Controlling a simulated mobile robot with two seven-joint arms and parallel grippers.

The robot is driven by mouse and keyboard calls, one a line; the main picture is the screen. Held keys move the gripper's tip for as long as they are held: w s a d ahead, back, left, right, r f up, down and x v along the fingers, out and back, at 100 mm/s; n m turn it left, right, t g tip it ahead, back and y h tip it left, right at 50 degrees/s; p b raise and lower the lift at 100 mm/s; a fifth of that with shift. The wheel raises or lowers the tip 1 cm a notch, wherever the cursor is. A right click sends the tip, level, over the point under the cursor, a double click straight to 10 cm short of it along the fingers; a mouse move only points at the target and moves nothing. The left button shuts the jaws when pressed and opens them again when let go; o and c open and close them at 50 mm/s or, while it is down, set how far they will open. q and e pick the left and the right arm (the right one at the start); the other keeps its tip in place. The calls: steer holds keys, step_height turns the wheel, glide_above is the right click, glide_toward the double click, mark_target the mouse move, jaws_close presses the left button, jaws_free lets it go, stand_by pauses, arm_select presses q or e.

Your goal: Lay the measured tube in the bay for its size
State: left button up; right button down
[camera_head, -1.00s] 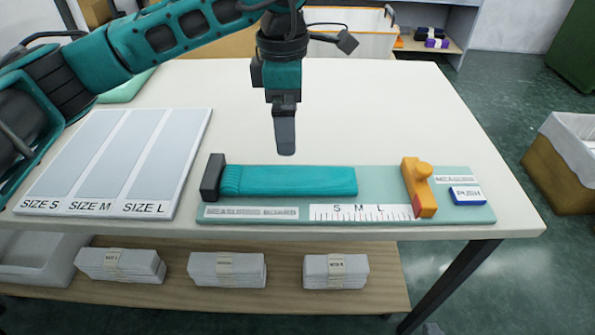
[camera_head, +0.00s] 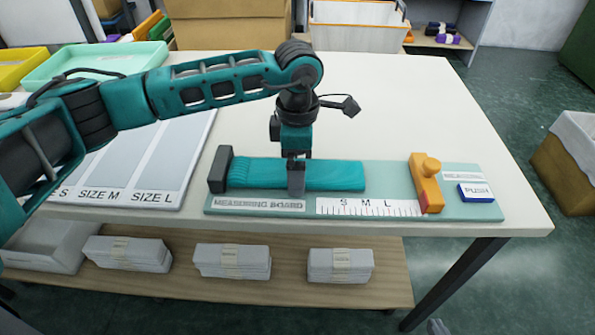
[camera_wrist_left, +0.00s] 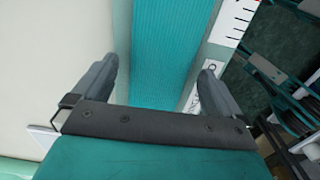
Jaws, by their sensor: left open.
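The teal ribbed tube (camera_head: 335,175) lies flat along the measuring board (camera_head: 385,177), its left end at the dark end block (camera_head: 220,168). My left gripper (camera_head: 296,190) is down at the tube, open, with one finger on each side of it; the left wrist view also shows the tube (camera_wrist_left: 165,50) between the apart fingers (camera_wrist_left: 155,85). The orange slider (camera_head: 425,185) stands apart from the tube's right end, beyond the L mark. The bay board (camera_head: 160,197) at left has SIZE S, M and L bays; the arm partly hides it. A small grey tip (camera_head: 437,326) at the bottom edge may be my right gripper.
A blue PUSH button (camera_head: 476,192) sits at the measuring board's right end. A green tray (camera_head: 90,65) stands at the back left. Banded grey bundles (camera_head: 232,262) lie on the shelf below. The table's middle and back are clear.

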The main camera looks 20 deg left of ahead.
arm_select(q)
steer(key=shift+f, duration=0.4)
steer(key=c, duration=1)
steer(key=shift+r, duration=0.2)
steer(key=shift+c, duration=0.2)
